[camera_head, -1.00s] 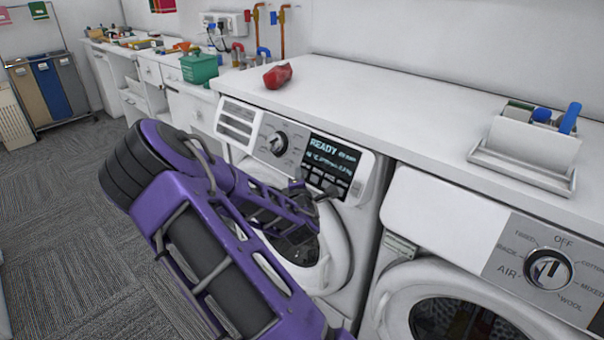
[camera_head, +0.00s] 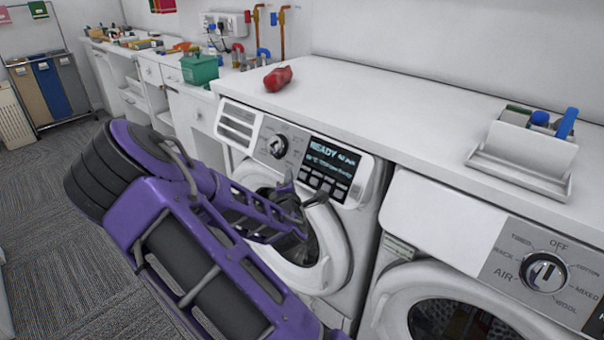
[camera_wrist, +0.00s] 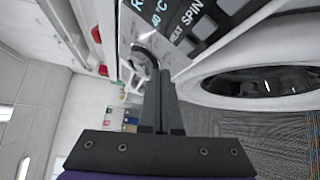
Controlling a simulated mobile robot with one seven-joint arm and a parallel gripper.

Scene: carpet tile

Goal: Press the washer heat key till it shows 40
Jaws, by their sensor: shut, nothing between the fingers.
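The washer (camera_head: 238,160) is the white front loader at the middle. Its display (camera_head: 332,165) is lit and reads READY, with smaller text too fine to read in the head view. The wrist view shows part of the display (camera_wrist: 158,14), where 40 °C can be made out. My gripper (camera_head: 316,199) is shut and empty, in front of the washer just below the key row. Its fingers (camera_wrist: 158,80) appear apart from the keys.
The washer's dial (camera_head: 275,146) is left of the display. A second machine (camera_head: 440,215) with a dial (camera_head: 543,272) stands at right. The white worktop (camera_head: 400,115) holds a red object (camera_head: 278,78) and a white holder (camera_head: 525,150). Carpet floor is open at left.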

